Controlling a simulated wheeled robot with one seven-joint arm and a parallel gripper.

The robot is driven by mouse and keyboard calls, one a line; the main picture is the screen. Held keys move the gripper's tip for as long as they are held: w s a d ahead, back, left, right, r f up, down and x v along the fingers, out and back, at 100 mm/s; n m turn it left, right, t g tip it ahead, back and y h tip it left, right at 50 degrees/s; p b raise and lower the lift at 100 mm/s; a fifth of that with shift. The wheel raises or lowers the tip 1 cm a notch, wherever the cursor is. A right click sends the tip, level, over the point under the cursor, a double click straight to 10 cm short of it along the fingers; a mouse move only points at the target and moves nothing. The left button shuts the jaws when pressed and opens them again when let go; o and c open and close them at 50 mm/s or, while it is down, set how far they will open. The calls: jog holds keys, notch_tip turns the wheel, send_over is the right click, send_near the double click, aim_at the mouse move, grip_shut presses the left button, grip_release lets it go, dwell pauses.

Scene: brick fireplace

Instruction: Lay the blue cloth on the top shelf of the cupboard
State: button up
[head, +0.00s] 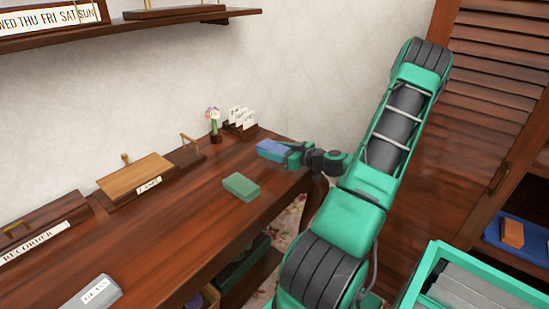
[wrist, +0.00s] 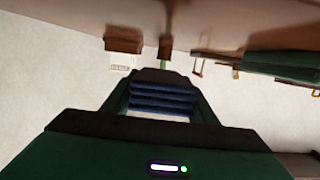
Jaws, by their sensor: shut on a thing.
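The blue cloth (head: 270,146) is a small folded bundle above the far right end of the wooden desk (head: 200,215). My gripper (head: 289,152) is shut on it. In the wrist view the folded layers of the blue cloth (wrist: 160,98) show between the two fingers of my gripper (wrist: 160,90). I cannot tell for sure whether the cloth touches the desk. The cupboard (head: 500,70) stands at the right with a louvred wooden door. Part of its inside shows at the right edge, with an orange item (head: 512,233) on something blue (head: 535,243). Its top shelf is not clearly seen.
A green folded item (head: 241,186) lies on the desk near the cloth. A flower vase (head: 213,125) and a card holder (head: 240,121) stand behind. Labelled trays (head: 140,178) line the wall side. A wall shelf (head: 130,28) hangs above. The desk's middle is mostly clear.

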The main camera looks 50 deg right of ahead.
jog(key=shift+w+d+f, duration=0.2)
jog(key=shift+d+f, duration=0.15)
jog(key=shift+d, duration=0.2)
jog(key=shift+w+d+f, duration=0.15)
jog(key=shift+d+f, duration=0.2)
jog(key=shift+d, duration=0.2)
jog(key=shift+f, duration=1.8)
jog(key=shift+f, duration=0.1)
jog(key=o, duration=1.1)
